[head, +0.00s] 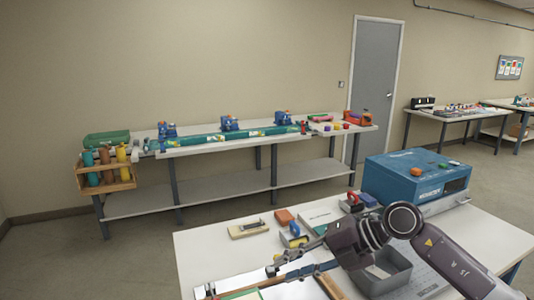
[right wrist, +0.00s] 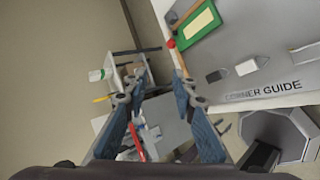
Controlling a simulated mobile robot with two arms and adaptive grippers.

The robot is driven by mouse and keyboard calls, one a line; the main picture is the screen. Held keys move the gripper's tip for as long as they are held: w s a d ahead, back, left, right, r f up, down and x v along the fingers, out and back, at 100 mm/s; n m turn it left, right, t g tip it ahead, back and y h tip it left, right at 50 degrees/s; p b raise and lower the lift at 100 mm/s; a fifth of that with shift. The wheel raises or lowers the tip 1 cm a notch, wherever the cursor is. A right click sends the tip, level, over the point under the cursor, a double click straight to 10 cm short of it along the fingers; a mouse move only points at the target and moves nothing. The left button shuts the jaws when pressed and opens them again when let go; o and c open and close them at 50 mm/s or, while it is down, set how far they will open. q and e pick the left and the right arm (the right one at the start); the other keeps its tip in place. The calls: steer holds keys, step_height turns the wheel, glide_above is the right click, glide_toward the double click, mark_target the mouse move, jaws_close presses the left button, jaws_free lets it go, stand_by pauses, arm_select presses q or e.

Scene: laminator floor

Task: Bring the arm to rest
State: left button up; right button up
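My right arm comes in from the lower right in the head view. Its gripper (head: 275,263) points left above the near worktable (head: 215,245). In the right wrist view the two fingers of this gripper (right wrist: 155,92) stand apart. Nothing is held between them; the things seen in the gap lie beyond the fingertips. My left arm and left gripper are not in view.
A blue machine (head: 415,180) stands at the near table's back right. A grey bin (head: 382,272) is beside my right arm. Small tools and blocks (head: 284,217) lie behind the gripper. A long bench (head: 225,148) stands along the wall, with open floor between.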

steer(key=s+a+r+t+y, duration=0.1)
steer(key=s+a+r+y, duration=0.2)
steer(key=a+r+y, duration=0.45)
step_height(320, 180, up, 5)
steer(key=w+d+m+t, duration=0.2)
steer(key=m+t, duration=0.7)
steer(key=w+d+f+m+t+h, duration=0.2)
steer(key=d+f+m+t+h, duration=0.4)
steer(key=d+f+m+h, duration=0.8)
steer(key=s+d+f+m+g+h, duration=0.4)
steer(key=s+d+f+m, duration=0.15)
steer(key=f, duration=0.25)
steer(key=s+d+f+m+g, duration=0.1)
steer(key=s+f+g, duration=0.5)
steer(key=s+f, duration=0.5)
steer(key=s+f+m+g, duration=0.1)
steer(key=s+f+g, duration=0.5)
steer(key=s, duration=1)
step_height(320, 180, down, 26)
steer(key=s, duration=0.1)
steer(key=s+d+f+g, duration=0.1)
steer(key=s+d+f, duration=0.2)
steer(key=s+f, duration=1.3)
steer(key=shift+s+f, duration=0.4)
steer(key=shift+s, duration=0.3)
